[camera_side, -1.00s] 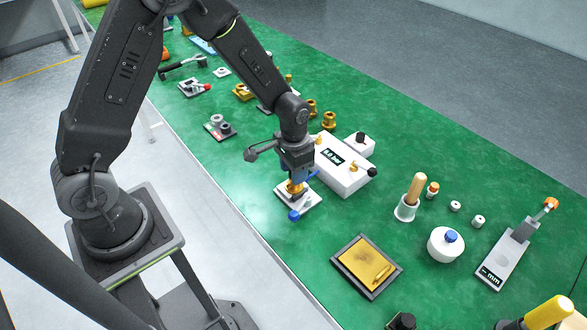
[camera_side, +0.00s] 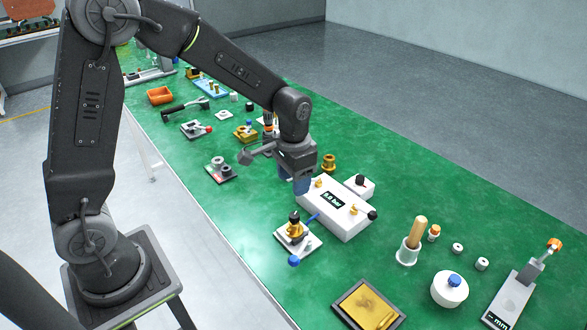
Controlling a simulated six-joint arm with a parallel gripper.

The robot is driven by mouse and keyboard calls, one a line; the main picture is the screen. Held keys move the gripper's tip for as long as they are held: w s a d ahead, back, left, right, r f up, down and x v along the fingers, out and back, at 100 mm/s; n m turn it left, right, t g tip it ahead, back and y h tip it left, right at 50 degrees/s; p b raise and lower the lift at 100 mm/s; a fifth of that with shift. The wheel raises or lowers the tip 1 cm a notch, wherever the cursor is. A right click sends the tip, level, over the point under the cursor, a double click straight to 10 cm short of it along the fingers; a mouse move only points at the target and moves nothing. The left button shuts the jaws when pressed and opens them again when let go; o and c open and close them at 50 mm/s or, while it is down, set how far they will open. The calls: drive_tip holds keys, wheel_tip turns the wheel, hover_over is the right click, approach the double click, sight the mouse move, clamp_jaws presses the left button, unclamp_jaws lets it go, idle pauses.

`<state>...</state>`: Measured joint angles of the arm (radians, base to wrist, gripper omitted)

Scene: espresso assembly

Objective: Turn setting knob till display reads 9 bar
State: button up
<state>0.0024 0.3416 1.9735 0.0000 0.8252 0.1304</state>
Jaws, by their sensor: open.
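A brass fitting with a black knob (camera_side: 295,216) on top stands on a white square plate (camera_side: 311,246), with a blue handle and a blue cap beside it. I take this knob for the setting knob. A white box (camera_side: 340,225) to its right carries the dark display (camera_side: 332,200). The display shows light characters that look like a number and "bar", but the digits are too small to read surely. My gripper (camera_side: 303,188) is open, above and up-right of the knob and apart from it, close to the box's left end in the picture. The fingertips are hard to separate.
A wooden-handled tamper (camera_side: 416,235) and a framed tray (camera_side: 340,311) stand nearer. Green table (camera_side: 255,205) shows bare around the plate.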

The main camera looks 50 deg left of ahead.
sight(294, 215)
drive_tip(key=shift+r, duration=1.35)
wheel_tip(294, 215, down, 14)
drive_tip(key=n, duration=0.4)
drive_tip(key=shift+w, duration=0.15)
